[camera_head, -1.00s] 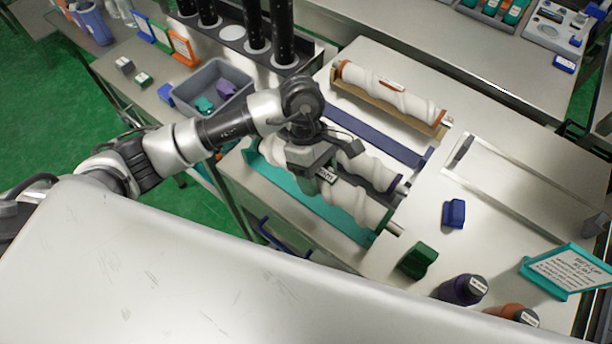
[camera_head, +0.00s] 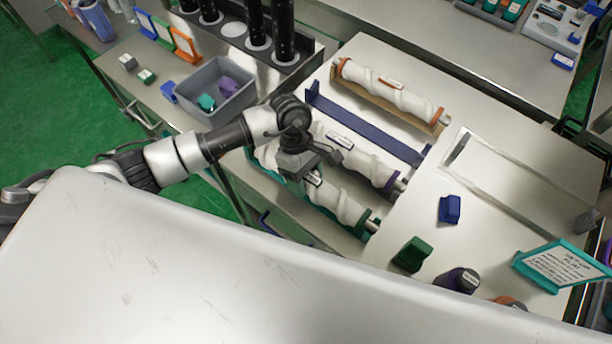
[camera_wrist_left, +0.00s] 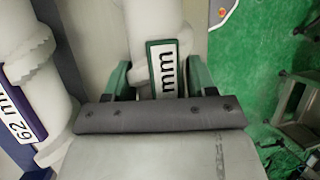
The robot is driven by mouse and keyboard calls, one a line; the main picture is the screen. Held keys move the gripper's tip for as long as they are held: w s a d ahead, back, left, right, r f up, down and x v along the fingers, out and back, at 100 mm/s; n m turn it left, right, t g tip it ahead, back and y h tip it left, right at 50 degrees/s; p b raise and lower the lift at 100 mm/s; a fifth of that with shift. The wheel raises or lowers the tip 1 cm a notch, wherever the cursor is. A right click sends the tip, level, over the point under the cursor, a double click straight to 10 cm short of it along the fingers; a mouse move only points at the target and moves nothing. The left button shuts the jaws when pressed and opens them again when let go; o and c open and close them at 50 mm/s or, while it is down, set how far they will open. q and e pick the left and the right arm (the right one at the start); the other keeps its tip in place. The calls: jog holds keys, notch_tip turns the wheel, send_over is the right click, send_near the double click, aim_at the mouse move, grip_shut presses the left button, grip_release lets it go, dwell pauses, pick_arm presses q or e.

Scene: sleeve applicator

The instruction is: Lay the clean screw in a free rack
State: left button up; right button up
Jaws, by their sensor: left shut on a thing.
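My left gripper (camera_head: 309,174) is shut on a white spiral screw (camera_head: 343,203) with green end collars. The screw lies lengthwise along the teal rack (camera_head: 325,212), over or in it; I cannot tell whether it rests on the rack. In the left wrist view, the screw (camera_wrist_left: 158,20) runs away between the fingers and carries a green-framed "mm" label. A purple-collared screw (camera_head: 365,166) lies beside it, labelled 62 mm in the left wrist view. The orange-collared screw (camera_head: 400,98) sits in a tan rack. My right gripper is out of view.
A navy rack wall (camera_head: 370,127) stands behind the purple-collared screw. Blue (camera_head: 449,209) and green (camera_head: 413,254) blocks, bottles and a teal-framed sign (camera_head: 560,262) stand at right. A grey bin (camera_head: 240,105) and black posts are behind my arm.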

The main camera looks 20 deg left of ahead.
pick_arm(q)
jog(key=o, duration=1.3)
jog(key=shift+o, duration=0.2)
jog(key=shift+r+p, duration=0.2)
jog(key=shift+p, duration=0.1)
jog(key=b+v, duration=0.4)
jog(key=v, duration=0.7)
jog(key=shift+w+a+r, duration=0.1)
jog(key=shift+a+r, duration=0.1)
jog(key=shift+r, duration=0.2)
